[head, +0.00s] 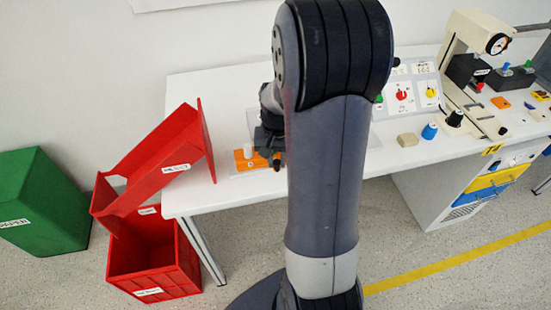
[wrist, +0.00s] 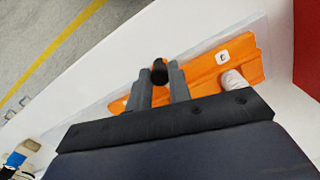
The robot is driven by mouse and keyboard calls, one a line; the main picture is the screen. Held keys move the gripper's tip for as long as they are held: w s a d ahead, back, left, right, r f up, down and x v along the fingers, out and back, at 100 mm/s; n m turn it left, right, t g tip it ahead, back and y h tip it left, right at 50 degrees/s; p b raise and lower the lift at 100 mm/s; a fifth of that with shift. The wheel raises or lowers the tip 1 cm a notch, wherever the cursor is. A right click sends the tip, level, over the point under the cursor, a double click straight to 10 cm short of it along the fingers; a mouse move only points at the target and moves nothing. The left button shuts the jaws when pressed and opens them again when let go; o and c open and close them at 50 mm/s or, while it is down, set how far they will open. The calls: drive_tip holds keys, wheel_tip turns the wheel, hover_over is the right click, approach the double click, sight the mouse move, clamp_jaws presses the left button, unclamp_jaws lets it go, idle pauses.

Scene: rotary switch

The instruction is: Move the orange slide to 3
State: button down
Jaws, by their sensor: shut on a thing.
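The orange slide unit (wrist: 205,66) is a long orange piece lying on a pale strip on the table. It carries a small white square label with a mark I cannot read. A white peg (wrist: 235,82) stands on it to the right. My gripper (wrist: 160,80) is over the orange piece, its two grey fingers on either side of a black round knob (wrist: 159,65), shut on it. In the head view the orange piece (head: 240,164) and the white peg (head: 248,150) show left of my arm, which hides the rest. No number 3 is readable.
A red sloped chute (head: 165,165) stands at the table's left end, above a red bin (head: 150,255). A green bin (head: 40,200) is on the floor. Right of my arm are a switch panel (head: 410,92), a beige block (head: 407,140) and a blue knob (head: 430,131).

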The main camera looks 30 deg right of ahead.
drive_tip(key=d, duration=0.2)
drive_tip(key=s+d, duration=0.1)
drive_tip(key=d, duration=0.1)
drive_tip(key=shift+d, duration=0.1)
drive_tip(key=c, duration=1.3)
unclamp_jaws()
